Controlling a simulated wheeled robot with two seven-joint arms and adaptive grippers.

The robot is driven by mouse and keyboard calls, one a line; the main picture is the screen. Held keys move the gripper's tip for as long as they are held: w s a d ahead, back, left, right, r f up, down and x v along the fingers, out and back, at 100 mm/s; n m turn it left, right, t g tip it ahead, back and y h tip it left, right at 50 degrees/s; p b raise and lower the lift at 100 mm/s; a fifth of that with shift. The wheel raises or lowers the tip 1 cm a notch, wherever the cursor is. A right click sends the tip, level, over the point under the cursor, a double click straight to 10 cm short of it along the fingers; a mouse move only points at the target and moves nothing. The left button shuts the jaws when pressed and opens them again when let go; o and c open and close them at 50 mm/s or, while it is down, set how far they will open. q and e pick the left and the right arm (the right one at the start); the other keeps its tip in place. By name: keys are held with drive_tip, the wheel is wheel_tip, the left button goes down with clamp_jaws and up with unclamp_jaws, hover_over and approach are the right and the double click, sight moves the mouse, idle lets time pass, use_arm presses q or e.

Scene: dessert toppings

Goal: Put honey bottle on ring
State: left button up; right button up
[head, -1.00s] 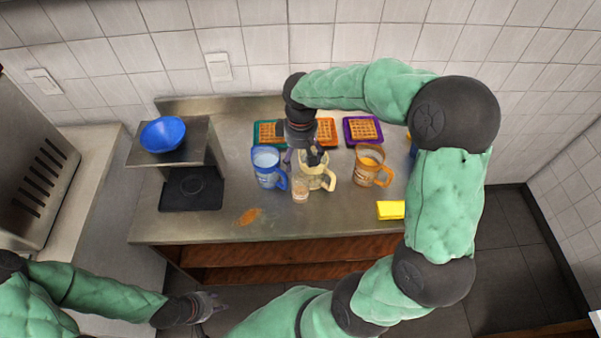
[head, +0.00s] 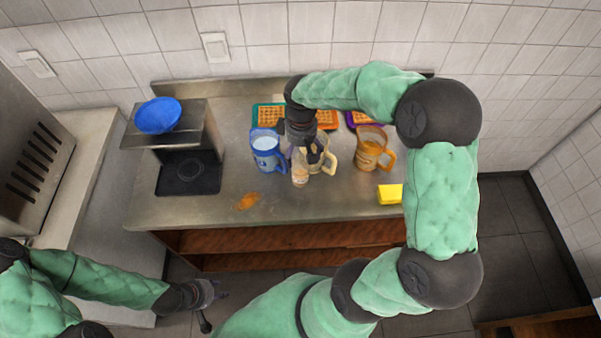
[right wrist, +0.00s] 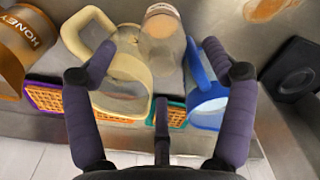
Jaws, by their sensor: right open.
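An orange jug (head: 369,152) with a handle stands right of my right gripper; in the right wrist view this jug (right wrist: 22,45) reads HONEY. A small clear bottle (head: 300,176) with a pale label stands in front of the cream jug (head: 329,150); it also shows in the right wrist view (right wrist: 160,42). My right gripper (head: 306,156) is open above the bottle and cream jug, holding nothing. A faint ring mark shows on the black base (head: 172,187) of the stand at left. My left gripper (head: 211,305) is open and empty, low in front of the counter.
A blue jug (head: 264,152) stands just left of my right gripper. Waffles on coloured trays (head: 266,107) lie behind. A blue bowl (head: 158,115) sits on the stand. A yellow block (head: 389,194) and an orange smear (head: 247,201) are near the front edge.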

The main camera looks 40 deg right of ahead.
sight(300, 157)
wheel_tip(300, 157, down, 4)
drive_tip(key=shift+a+b, duration=0.1)
drive_tip(key=shift+b, duration=0.2)
clamp_jaws()
drive_tip(key=shift+r, duration=0.1)
